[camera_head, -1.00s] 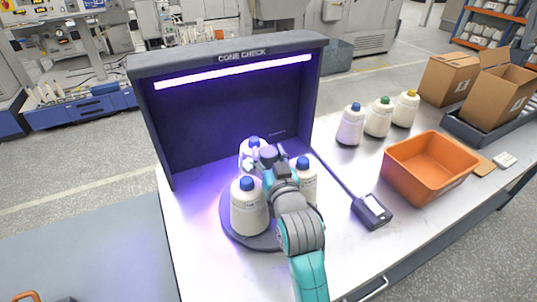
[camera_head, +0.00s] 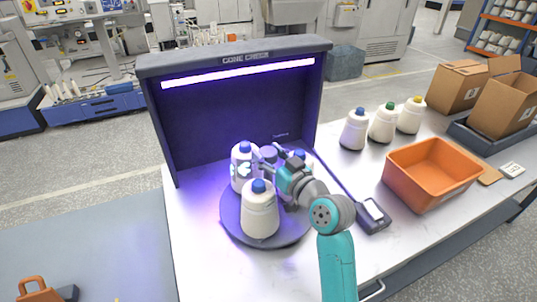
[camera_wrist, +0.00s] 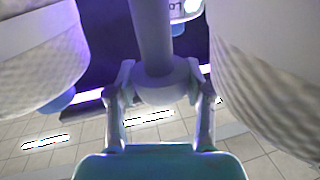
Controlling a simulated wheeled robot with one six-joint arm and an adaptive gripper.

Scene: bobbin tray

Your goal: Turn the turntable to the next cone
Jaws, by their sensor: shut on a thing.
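The dark round turntable (camera_head: 232,222) sits on the bench in the cone-check booth. It bears three white cones with blue caps: one at the front (camera_head: 260,212), one at the back left (camera_head: 242,172), and one at the back right, mostly hidden behind my gripper, its blue cap (camera_head: 299,155) showing. A grey post with a round knob (camera_head: 267,154) rises from the turntable's middle. My gripper (camera_head: 270,153) reaches in from the right and is shut on this post. In the wrist view the post (camera_wrist: 154,40) stands between my fingers (camera_wrist: 160,95), with pale cones on both sides.
The booth (camera_head: 232,110) closes off the back and left, with a lit purple tube at its top. A handheld device (camera_head: 371,215) on a cable, an orange bin (camera_head: 432,172) and three more cones (camera_head: 382,122) stand to the right. Cardboard boxes (camera_head: 505,103) are farther right.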

